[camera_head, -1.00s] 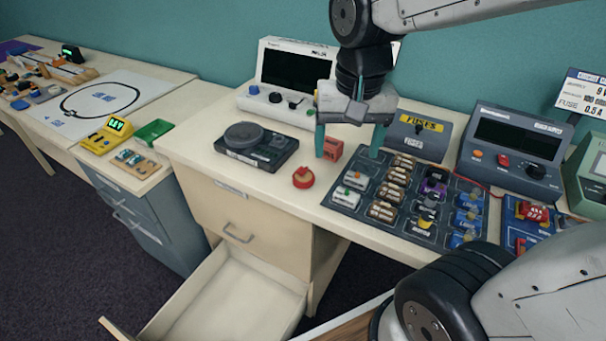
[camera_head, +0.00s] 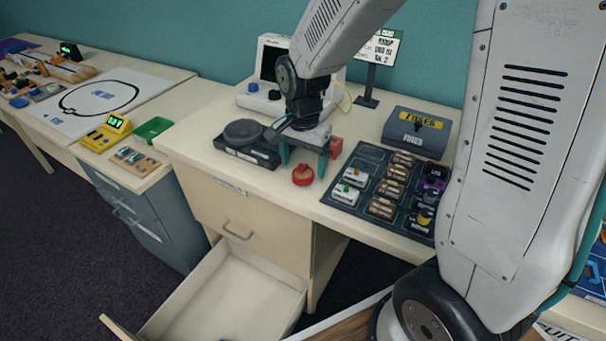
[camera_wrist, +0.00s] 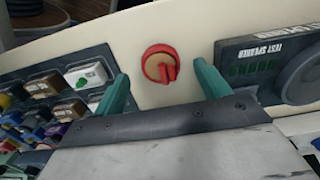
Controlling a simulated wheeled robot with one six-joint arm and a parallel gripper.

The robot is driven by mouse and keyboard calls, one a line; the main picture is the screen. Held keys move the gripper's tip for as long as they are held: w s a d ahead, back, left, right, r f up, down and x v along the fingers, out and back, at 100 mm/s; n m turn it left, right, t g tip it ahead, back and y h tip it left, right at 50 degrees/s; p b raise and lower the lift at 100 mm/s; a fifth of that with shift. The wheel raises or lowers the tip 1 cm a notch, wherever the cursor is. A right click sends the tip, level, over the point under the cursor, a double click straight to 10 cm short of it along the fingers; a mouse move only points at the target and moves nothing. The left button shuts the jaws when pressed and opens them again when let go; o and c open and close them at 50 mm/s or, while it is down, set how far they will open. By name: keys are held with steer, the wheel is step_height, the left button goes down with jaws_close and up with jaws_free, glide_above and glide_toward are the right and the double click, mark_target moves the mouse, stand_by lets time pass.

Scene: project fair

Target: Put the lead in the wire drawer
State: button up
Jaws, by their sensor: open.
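A small red ring with a short bar across it (camera_head: 302,175), which looks like a coiled lead, lies on the desk near its front edge. In the wrist view the red ring (camera_wrist: 160,64) sits between and just beyond my finger tips. My gripper (camera_head: 303,164) is open and empty above and just behind it, with its teal fingers pointing down; they also show in the wrist view (camera_wrist: 163,88). A drawer (camera_head: 225,292) of the desk is pulled out low at the front; the part I see looks mostly empty. No wire label is readable on it.
A black test speaker unit (camera_head: 247,150) stands left of the gripper and a red box (camera_head: 336,147) right of it. A dark mat (camera_head: 370,160) with several component blocks lies further right. A closed drawer (camera_head: 235,215) is above the open one.

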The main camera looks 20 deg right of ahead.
mark_target(303, 169)
steer(key=shift+f, duration=1.5)
steer(key=c, duration=1.1)
steer(key=shift+r, duration=0.1)
steer(key=shift+c, duration=0.2)
